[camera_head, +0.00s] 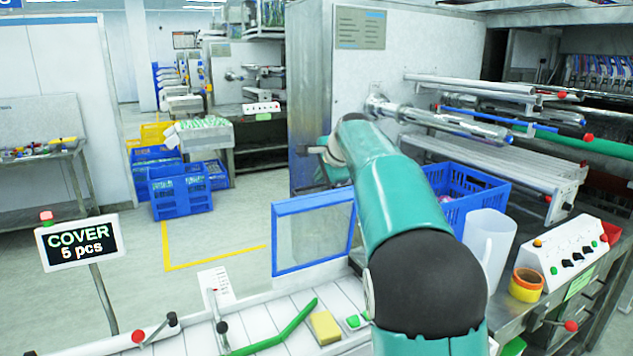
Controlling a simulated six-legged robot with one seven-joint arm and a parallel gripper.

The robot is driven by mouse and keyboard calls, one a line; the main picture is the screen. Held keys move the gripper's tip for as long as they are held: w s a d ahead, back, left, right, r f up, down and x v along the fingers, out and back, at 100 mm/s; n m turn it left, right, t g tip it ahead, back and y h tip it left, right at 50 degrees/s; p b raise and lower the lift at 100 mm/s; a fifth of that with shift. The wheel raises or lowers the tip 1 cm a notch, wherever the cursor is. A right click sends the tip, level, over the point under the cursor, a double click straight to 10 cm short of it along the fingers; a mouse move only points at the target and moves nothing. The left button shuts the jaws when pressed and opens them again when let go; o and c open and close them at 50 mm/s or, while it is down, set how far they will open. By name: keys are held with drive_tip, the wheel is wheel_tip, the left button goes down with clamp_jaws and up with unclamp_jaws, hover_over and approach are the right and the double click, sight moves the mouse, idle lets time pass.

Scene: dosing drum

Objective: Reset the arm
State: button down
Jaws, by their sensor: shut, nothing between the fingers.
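My teal arm with a dark joint rises from the bottom centre of the head view and bends away toward the tall grey machine. Its far end turns down behind the upper link at the left. My gripper and its fingers do not show; they are hidden behind the arm or out of the picture. No held object is visible.
A blue crate (468,192), a white jug (489,243) and a yellow tape roll (525,284) stand right of my arm. A blue-framed clear panel (313,235) is close on its left. Machine rollers (450,122) project at upper right. Open floor (215,238) lies left.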

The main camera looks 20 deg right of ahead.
drive_tip(key=s+r, duration=0.4)
drive_tip(key=r, duration=0.3)
drive_tip(key=s+a+f+n+g, duration=0.1)
drive_tip(key=s+a+n, duration=0.2)
drive_tip(key=s, duration=0.6)
drive_tip(key=s+a+f+n+g, duration=0.1)
drive_tip(key=s+a+f+n, duration=0.2)
drive_tip(key=s+f, duration=0.4)
drive_tip(key=s+a+f+n, duration=0.3)
drive_tip(key=s+f+n, duration=0.3)
drive_tip(key=s, duration=0.7)
drive_tip(key=s+a+f+n+g+h, duration=0.1)
drive_tip(key=s+a+f+n, duration=0.2)
drive_tip(key=s+f, duration=0.5)
drive_tip(key=s+n, duration=0.1)
drive_tip(key=s, duration=0.2)
drive_tip(key=shift+g, duration=0.3)
drive_tip(key=shift+s+a, duration=0.1)
drive_tip(key=shift+s, duration=0.1)
